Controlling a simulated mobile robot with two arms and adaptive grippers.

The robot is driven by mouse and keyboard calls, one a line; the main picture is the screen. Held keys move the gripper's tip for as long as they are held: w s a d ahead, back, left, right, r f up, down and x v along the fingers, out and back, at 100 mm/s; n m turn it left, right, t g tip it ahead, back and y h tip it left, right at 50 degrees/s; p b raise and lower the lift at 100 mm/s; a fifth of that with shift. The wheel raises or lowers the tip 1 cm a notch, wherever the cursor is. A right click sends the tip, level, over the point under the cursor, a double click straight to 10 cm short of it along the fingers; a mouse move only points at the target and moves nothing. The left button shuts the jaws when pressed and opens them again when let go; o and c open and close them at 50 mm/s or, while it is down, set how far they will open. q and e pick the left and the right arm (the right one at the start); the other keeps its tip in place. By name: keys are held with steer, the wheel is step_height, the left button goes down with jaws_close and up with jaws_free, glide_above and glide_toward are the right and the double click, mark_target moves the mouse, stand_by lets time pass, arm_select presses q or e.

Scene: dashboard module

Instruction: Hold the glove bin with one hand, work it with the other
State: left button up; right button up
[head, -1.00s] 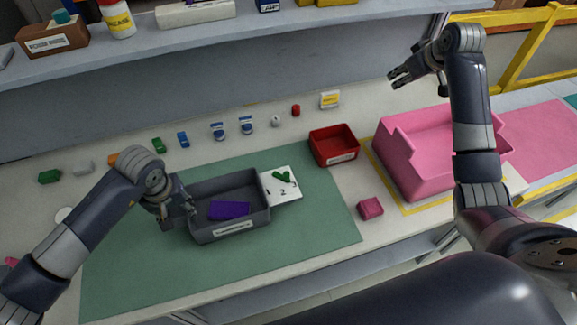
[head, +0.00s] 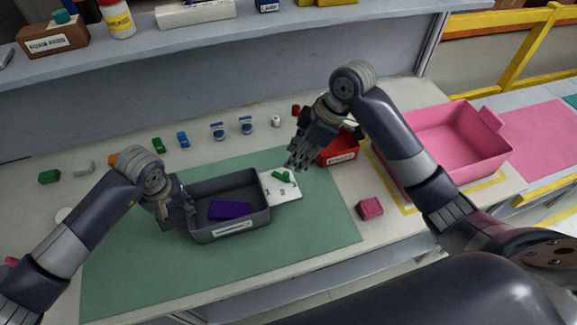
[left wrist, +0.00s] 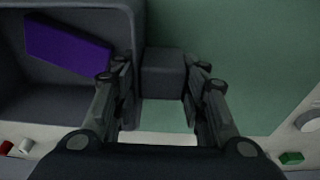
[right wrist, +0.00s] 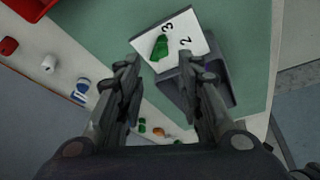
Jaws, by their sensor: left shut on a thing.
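The glove bin, a dark grey open box (head: 262,215) with a label on its front, sits on the green mat and holds a purple block (head: 229,209). A white card (head: 288,192) with numbers and a green piece (head: 283,176) on it adjoins its right side. My left gripper (head: 190,212) is shut on the dark tab at the bin's left side; the tab shows between the fingers in the left wrist view (left wrist: 162,75). My right gripper (head: 292,166) is open and empty near the card; in the right wrist view (right wrist: 158,72) the card and green piece lie beyond its fingers.
A red tray (head: 340,149) stands behind my right gripper, partly hidden. A pink bin (head: 455,140) is at the right, and a pink block (head: 370,208) lies in front of it. Several small coloured items line the back of the table. The mat in front of the bin is clear.

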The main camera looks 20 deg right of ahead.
mark_target(281, 174)
steer(key=x, duration=0.6)
steer(key=shift+w+f, duration=0.1)
steer(key=shift+f, duration=0.15)
jaws_close()
